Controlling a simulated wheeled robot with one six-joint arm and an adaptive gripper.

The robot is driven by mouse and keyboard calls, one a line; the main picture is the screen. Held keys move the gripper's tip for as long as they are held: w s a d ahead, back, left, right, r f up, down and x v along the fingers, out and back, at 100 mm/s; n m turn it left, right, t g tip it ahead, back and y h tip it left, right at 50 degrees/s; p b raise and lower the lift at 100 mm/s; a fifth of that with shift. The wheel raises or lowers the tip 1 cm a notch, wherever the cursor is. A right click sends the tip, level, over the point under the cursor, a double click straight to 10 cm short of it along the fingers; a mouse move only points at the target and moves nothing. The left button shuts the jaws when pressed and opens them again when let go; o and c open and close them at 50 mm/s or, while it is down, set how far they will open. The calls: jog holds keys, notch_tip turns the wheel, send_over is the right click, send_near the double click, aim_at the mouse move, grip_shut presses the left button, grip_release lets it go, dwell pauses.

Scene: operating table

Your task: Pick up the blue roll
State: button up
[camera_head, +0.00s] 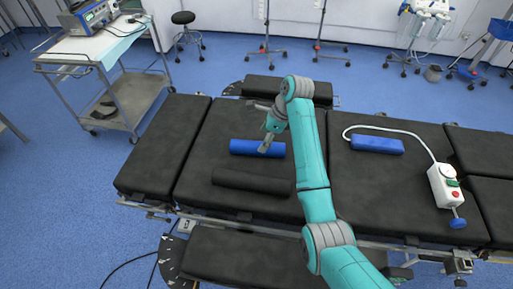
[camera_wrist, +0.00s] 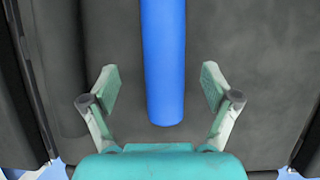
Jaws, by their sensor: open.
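The blue roll (camera_head: 248,147) lies on the black operating table (camera_head: 205,178), left of my arm in the head view. In the wrist view the blue roll (camera_wrist: 164,60) runs from the top edge down to between my fingers, its near end in plain sight. My gripper (camera_head: 266,146) is over the right part of the roll. In the wrist view my gripper (camera_wrist: 160,88) is open, with one finger on each side of the roll and a gap on both sides. I cannot tell how high the fingertips are above the table.
A black roll (camera_head: 252,181) lies in front of the blue roll. A blue block (camera_head: 376,144) and a white controller with buttons (camera_head: 444,186), joined to a white cable, lie on the right. A cart (camera_head: 105,70) stands at back left. The table's left section is clear.

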aim_at(260, 143)
jog(key=shift+w+d+x, duration=0.1)
jog(key=shift+x, duration=1.3)
jog(key=shift+w+d+x, duration=0.1)
jog(key=shift+x, duration=1.35)
jog(key=c, duration=1.4)
